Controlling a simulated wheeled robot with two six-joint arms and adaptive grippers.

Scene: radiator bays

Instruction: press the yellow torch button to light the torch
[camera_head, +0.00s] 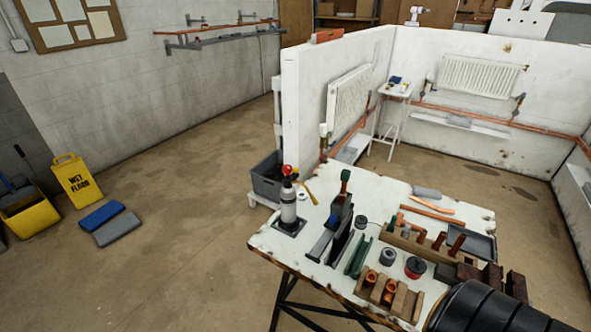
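The torch (289,208) stands upright near the left corner of the worktable (268,238), on a dark square base. It has a grey cylinder, a red part at the top and a brass-coloured tube angled to the right. A separate yellow button is too small to make out. I see no flame at the torch. Neither gripper shows in the head view. A black ribbed part at the bottom right seems to be my own arm, with no fingers visible.
Right of the torch are a dark upright holder (338,232), a wooden block with copper fittings (372,290), small tins and a grey tray (474,245). A grey crate (266,177) stands behind the table. The floor left of the table is open, with a yellow wet-floor sign (77,181).

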